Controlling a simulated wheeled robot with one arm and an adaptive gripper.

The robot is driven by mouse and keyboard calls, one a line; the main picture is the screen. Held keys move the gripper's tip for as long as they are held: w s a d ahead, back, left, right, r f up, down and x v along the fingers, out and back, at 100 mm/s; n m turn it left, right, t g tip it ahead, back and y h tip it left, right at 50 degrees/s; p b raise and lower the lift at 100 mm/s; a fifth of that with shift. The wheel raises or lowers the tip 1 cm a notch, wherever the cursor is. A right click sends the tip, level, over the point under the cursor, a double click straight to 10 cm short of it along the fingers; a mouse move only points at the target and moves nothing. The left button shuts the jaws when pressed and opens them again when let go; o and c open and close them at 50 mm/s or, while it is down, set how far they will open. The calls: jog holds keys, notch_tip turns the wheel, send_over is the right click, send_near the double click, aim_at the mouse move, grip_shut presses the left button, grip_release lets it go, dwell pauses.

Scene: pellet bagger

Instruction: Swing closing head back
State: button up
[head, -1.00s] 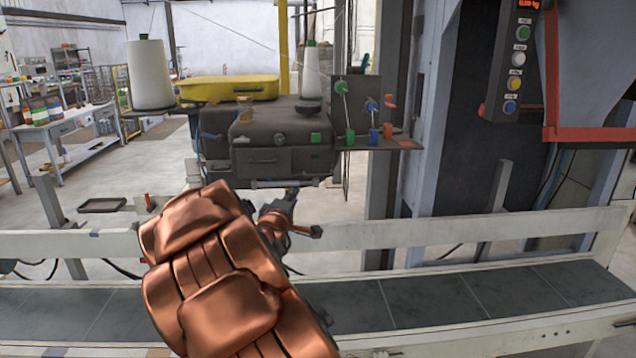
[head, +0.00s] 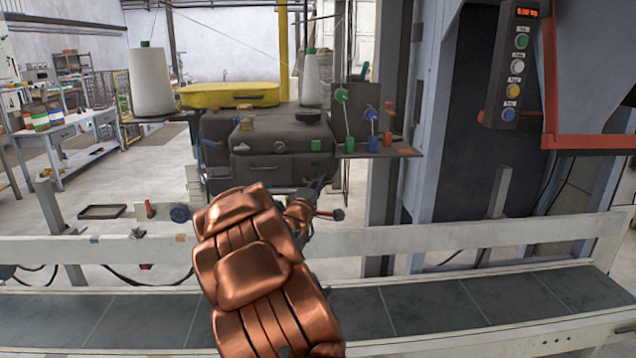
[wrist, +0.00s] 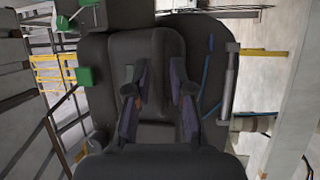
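The closing head (head: 262,140) is a dark, boxy machine with a yellow top cover (head: 230,95), standing behind the conveyor left of the picture's middle. Its dark body (wrist: 155,50) fills the middle of the wrist view, with green knobs (wrist: 84,77) at left and a grey upright bar (wrist: 229,80) at right. My gripper (head: 320,184) is just below the head's lower front edge, largely hidden by my copper-coloured arm. In the wrist view my gripper (wrist: 160,105) has its two fingers apart, with the dark body behind them. Nothing shows held; I cannot tell whether the fingers touch the head.
A white thread cone (head: 151,82) and a smaller cone (head: 310,78) stand at the head. A pale rail (head: 440,236) and the conveyor belt (head: 470,305) run across the front. A button panel (head: 513,65) hangs at upper right. Open floor lies at left.

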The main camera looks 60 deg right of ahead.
jog(key=shift+d, duration=0.25)
jog(key=shift+c, duration=0.4)
grip_shut()
